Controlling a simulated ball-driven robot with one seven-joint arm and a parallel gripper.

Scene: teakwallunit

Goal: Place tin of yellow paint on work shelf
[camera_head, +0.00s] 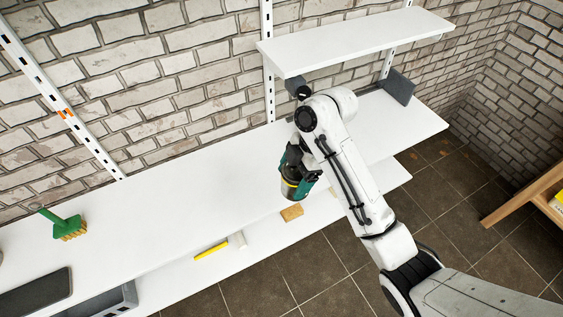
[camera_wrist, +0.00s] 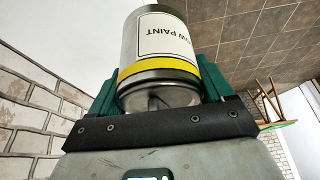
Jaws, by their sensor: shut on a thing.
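The tin of yellow paint (camera_wrist: 158,42) is a metal can with a yellow band and a white label reading "OW PAINT" in the wrist view. My gripper (camera_wrist: 158,82) is shut on it, with a teal finger on each side. In the head view the tin (camera_head: 290,189) hangs from my gripper (camera_head: 294,172) over or near the front edge of the long white shelf (camera_head: 160,190). The exact height above the shelf is hard to tell. My arm hides part of the shelf to the right.
A green brush (camera_head: 66,226) and a dark flat tray (camera_head: 36,294) lie on the shelf at left. A shorter white shelf (camera_head: 355,42) hangs above at right. A lower shelf holds a yellow item (camera_head: 211,250) and a sponge-like block (camera_head: 291,213). The middle of the long shelf is clear.

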